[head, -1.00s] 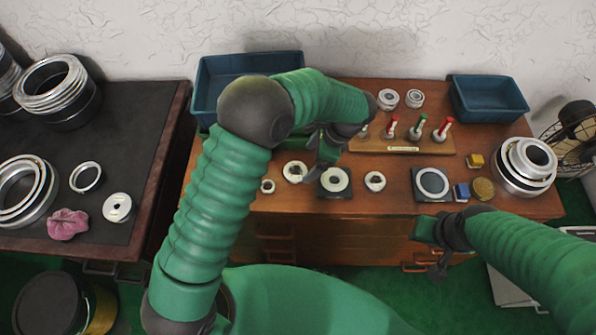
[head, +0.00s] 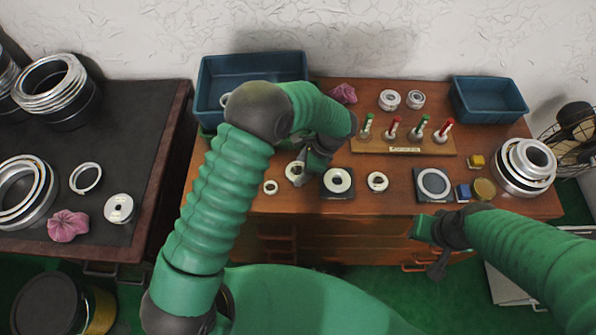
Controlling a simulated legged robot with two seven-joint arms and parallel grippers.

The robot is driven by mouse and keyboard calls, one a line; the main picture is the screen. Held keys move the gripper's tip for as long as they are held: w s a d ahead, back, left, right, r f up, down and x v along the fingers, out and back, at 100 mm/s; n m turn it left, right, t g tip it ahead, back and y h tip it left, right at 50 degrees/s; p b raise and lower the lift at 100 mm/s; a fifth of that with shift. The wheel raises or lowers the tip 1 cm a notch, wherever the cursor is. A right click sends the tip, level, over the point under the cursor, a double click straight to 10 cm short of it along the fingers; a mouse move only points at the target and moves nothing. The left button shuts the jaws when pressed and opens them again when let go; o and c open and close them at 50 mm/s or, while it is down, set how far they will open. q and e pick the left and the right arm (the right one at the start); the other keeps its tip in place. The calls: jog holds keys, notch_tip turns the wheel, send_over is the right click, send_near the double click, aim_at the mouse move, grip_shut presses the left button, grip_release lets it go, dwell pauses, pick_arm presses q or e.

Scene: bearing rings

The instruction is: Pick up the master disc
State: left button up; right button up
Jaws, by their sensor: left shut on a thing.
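The master disc (head: 292,171), a pale round disc, sits on the wooden bench left of the small black pad (head: 338,194). My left gripper (head: 303,172) reaches down over its right side and is shut on it; the fingers hide part of the disc. The disc appears at bench level; I cannot tell whether it is clear of the surface. My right gripper (head: 432,252) hangs in front of the bench's front edge, away from the parts. Its jaw opening is too unclear to judge.
A pale ring (head: 337,180) lies on the black pad, with small rings (head: 270,187) and (head: 377,181) on either side. A wooden stand (head: 405,146) holds several red and green handled pins. Blue bins (head: 250,72) and (head: 488,100) stand at the back corners.

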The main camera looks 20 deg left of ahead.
pick_arm(q)
jog(key=c, duration=0.5)
jog(key=shift+d, duration=0.2)
grip_shut()
